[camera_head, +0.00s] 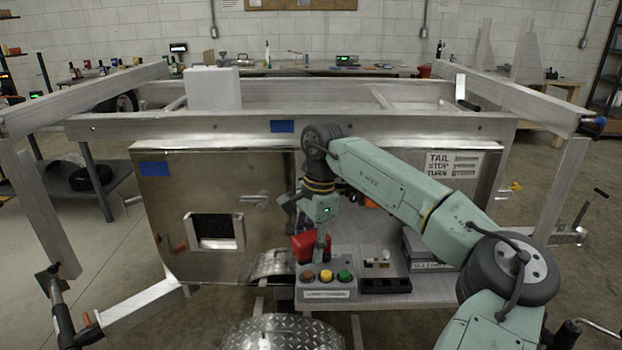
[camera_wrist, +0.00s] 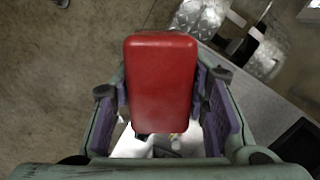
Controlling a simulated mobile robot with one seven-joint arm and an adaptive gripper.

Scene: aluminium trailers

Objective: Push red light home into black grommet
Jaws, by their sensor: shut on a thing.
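The red light (camera_wrist: 161,82) is a rounded red block held between the purple-padded fingers of my gripper (camera_wrist: 162,108) in the wrist view. My gripper is shut on it. In the head view the red light (camera_head: 303,246) shows beside my gripper (camera_head: 318,240), above the grey box with coloured buttons. I cannot make out the black grommet for certain in either view.
The button box (camera_head: 326,293) has red, yellow and green buttons and stands on the grey shelf (camera_head: 385,250). A black tray (camera_head: 385,286) with small parts is right of it. Diamond-plate fenders (camera_head: 282,333) lie below. A labelled sign (camera_head: 453,164) is at the right of the trailer frame.

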